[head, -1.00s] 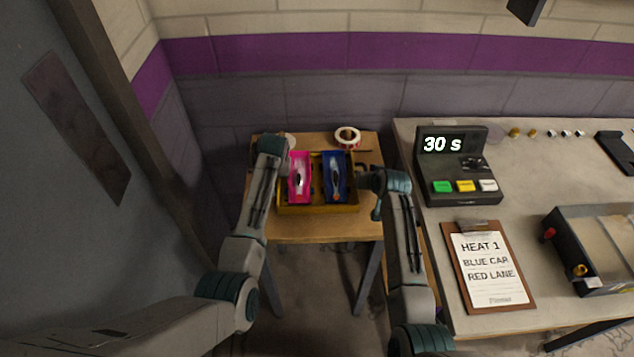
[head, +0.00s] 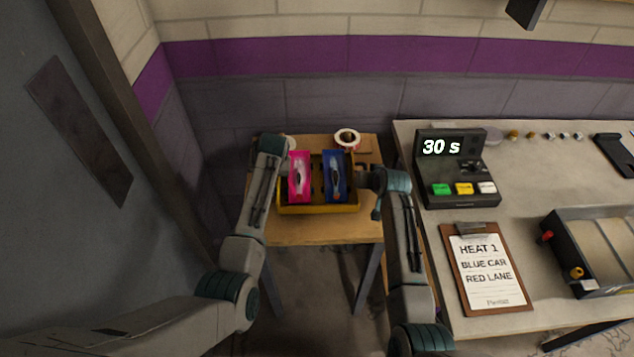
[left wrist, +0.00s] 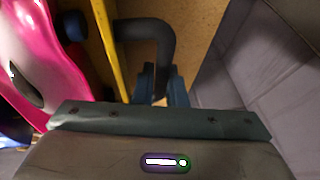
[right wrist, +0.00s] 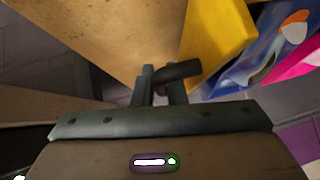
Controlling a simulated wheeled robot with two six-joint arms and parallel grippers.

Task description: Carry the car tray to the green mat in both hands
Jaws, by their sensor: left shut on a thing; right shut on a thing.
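The yellow car tray (head: 318,209) is on the small wooden table, with a pink car (head: 299,190) and a blue car (head: 335,190) in it, side by side. My left gripper (left wrist: 160,88) is shut on a dark handle (left wrist: 158,30) at the tray's left side. My right gripper (right wrist: 160,82) is shut on the dark handle (right wrist: 179,71) at the tray's right side. I cannot tell whether the tray touches the tabletop. No green mat shows in any view.
The wooden table (head: 320,230) also bears a roll of tape (head: 347,137) behind the tray. To the right, a grey bench holds a timer box (head: 455,165) reading 30 s, a clipboard (head: 487,270) and a dark box (head: 590,250). A wall stands behind; a grey panel is at left.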

